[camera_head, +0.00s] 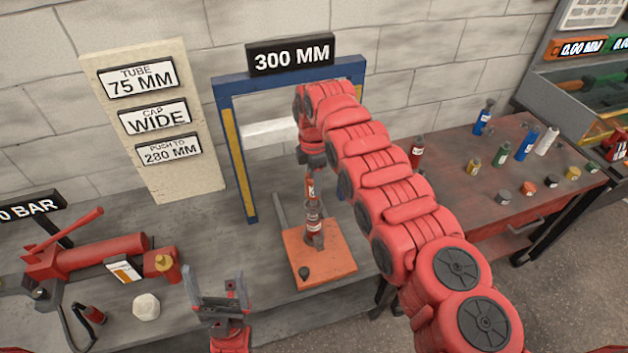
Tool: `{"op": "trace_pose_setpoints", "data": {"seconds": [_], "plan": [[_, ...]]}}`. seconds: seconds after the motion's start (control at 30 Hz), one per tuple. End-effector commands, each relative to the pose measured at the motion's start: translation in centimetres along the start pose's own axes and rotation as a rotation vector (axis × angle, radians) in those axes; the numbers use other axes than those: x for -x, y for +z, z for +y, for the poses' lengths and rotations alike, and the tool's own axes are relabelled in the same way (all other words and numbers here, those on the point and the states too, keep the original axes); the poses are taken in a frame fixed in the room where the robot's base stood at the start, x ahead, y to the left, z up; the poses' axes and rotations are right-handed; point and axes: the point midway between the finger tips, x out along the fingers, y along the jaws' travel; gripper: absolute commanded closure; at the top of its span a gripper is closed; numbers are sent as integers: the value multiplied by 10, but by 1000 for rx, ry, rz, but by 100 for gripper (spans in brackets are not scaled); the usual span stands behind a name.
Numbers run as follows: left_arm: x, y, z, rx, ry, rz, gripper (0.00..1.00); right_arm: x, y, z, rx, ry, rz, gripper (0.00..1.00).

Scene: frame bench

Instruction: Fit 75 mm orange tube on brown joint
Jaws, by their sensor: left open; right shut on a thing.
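The orange base plate (335,262) lies on the bench by the blue frame. A short upright stack stands on it, with a dark reddish-brown joint (314,222) bearing a pale label. My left gripper (224,306) is open and empty, low at the front, left of the plate.
The blue frame (240,165) with its 300 MM sign stands behind. A board (152,120) reads tube 75 MM, cap wide, push to 280 MM. A red pump (110,262) and a pale lump (146,307) are at left. Several bottles and caps stand on the right table (455,180).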

Motion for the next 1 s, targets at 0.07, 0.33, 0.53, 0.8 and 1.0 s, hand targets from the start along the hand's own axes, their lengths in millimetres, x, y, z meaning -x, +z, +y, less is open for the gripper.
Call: {"op": "trace_pose_setpoints", "data": {"seconds": [0.07,0.33,0.53,0.8,1.0], "plan": [[4,1,0,0,0,0,13,-1,0,0,0,1,0,100],[4,1,0,0,0,0,13,0,0,0,0,1,0,100],[4,1,0,0,0,0,13,0,0,0,0,1,0,100],[8,1,0,0,0,0,13,-1,0,0,-1,2,0,100],[14,2,1,0,0,0,13,-1,0,0,-1,2,0,100]]}}
